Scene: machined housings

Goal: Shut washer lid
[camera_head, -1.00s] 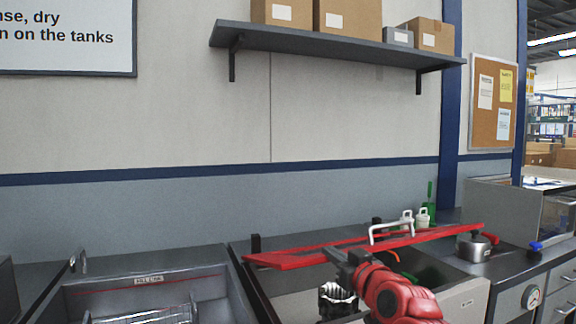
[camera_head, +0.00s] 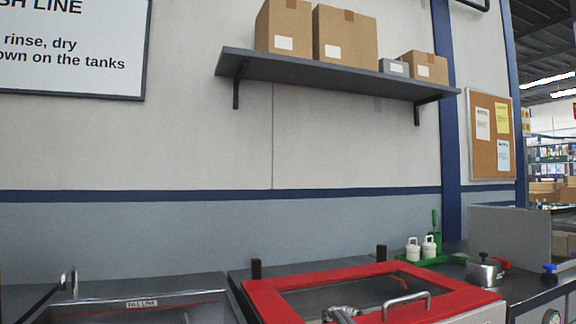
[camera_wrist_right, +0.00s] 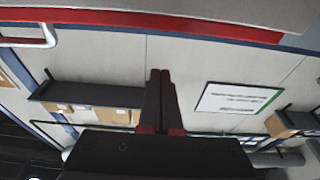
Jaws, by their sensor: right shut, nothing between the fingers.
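The washer lid (camera_head: 450,302) is a red frame around a dark window, with a pale arched handle (camera_head: 405,300) near its front. In the head view it lies about flat over the washer tub; its front edge is cut off, so I cannot tell whether a small gap remains. My right gripper (camera_head: 341,313) shows only partly at the bottom edge, beside the handle. In the right wrist view its fingers (camera_wrist_right: 160,75) are together and empty, and the red lid edge (camera_wrist_right: 170,20) and handle (camera_wrist_right: 30,38) cross the top. My left gripper is out of view.
A sink with a fill-line label (camera_head: 141,303) is left of the washer. A shelf with boxes (camera_head: 340,75) hangs on the wall above.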

